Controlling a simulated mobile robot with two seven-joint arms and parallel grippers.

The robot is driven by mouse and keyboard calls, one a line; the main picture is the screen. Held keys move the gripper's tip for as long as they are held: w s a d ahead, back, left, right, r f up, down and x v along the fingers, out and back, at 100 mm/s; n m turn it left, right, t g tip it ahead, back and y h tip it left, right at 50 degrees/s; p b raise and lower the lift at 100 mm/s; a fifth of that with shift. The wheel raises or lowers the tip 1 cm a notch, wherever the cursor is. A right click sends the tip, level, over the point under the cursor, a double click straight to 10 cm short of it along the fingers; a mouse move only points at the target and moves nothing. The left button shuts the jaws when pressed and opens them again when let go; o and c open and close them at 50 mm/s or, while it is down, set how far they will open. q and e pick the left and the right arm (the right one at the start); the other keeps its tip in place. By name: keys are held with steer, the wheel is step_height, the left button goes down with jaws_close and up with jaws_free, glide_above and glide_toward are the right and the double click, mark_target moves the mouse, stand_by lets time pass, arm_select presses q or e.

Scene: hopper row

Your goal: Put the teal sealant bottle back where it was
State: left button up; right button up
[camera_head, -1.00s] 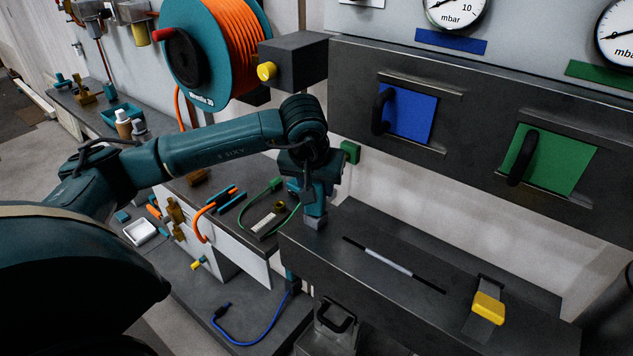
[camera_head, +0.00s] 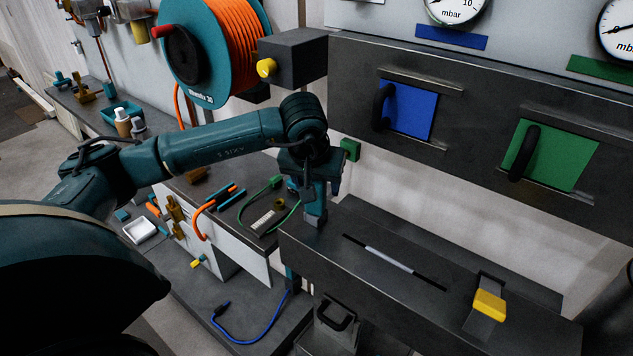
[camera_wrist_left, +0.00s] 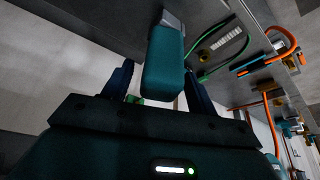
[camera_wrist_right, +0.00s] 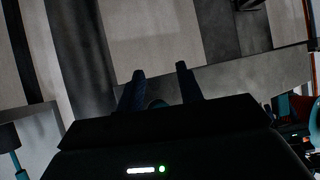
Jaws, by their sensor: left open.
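The teal sealant bottle (camera_head: 317,202) stands upright, grey end down, at the left end of the dark ledge (camera_head: 400,290). In the left wrist view the teal bottle (camera_wrist_left: 165,65) lies between the finger lines, with room on both sides. My left gripper (camera_head: 316,188) is open around the bottle's upper part, with the fingers apart from it. My right gripper (camera_wrist_right: 160,75) shows only in its own wrist view, with its fingers apart and nothing clearly held.
On the ledge are a slotted strip (camera_head: 390,261) and a yellow-handled slide (camera_head: 489,305). Behind are blue (camera_head: 408,110) and green (camera_head: 552,157) hatches with black handles. A hose reel (camera_head: 205,50) stands behind my left arm. A lower bench (camera_head: 185,180) at left holds tools and cables.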

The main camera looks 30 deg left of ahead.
arm_select(q)
steer(key=shift+r, duration=0.55)
steer(key=v, duration=1.1)
steer(key=shift+s+r+b, duration=0.2)
steer(key=shift+s+b, duration=0.05)
steer(key=shift+b, duration=0.05)
steer(key=shift+d, duration=0.1)
